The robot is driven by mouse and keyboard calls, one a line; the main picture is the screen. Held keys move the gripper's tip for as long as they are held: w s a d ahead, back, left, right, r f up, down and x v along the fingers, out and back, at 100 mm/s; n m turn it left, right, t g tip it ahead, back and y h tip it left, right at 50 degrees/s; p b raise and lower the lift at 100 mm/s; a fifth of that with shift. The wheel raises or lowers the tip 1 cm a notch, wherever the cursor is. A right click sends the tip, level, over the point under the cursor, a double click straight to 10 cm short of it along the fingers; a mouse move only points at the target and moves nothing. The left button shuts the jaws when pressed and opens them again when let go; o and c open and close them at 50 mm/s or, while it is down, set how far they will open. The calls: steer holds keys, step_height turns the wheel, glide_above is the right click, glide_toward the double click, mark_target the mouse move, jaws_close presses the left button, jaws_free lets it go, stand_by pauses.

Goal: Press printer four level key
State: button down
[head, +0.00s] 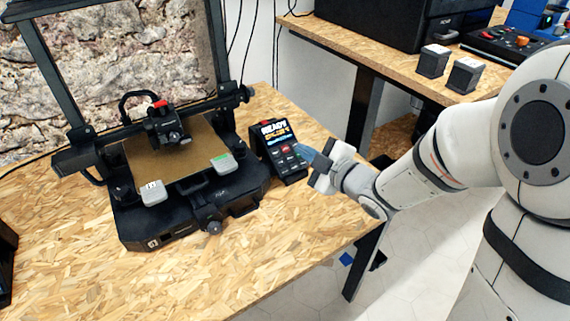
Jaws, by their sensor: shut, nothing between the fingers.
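A black 3D printer (190,200) with a tan bed stands on the wood-chip table. A small tag on its front is too small to read surely. Its control box (280,150) stands at its right, with a lit screen (273,130) that seems to read READY. My gripper (316,163) is shut and empty, just right of the control box's keys. I cannot tell whether it touches the box.
A second table (400,68) at the back right holds a black machine (385,22) and two dark blocks (433,62). The front of the near table (260,265) is clear.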

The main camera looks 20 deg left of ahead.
mark_target(280, 162)
steer(key=shift+s+a, duration=0.3)
steer(key=shift+a, duration=0.1)
steer(key=w+a+f+b, duration=0.1)
steer(key=f, duration=0.1)
steer(key=w+a+f+b, duration=0.1)
steer(key=f+b, duration=0.1)
steer(key=w+a+f+b, duration=0.1)
steer(key=f, duration=0.1)
steer(key=shift+a+f, duration=0.2)
steer(key=shift+w+a+f+b, duration=0.3)
steer(key=shift+a+f+b, duration=0.05)
steer(key=shift+b, duration=0.3)
stand_by(1.6)
steer(key=shift+w+a+f+b, duration=0.15)
steer(key=shift+f+b, duration=0.15)
steer(key=shift+b, duration=0.35)
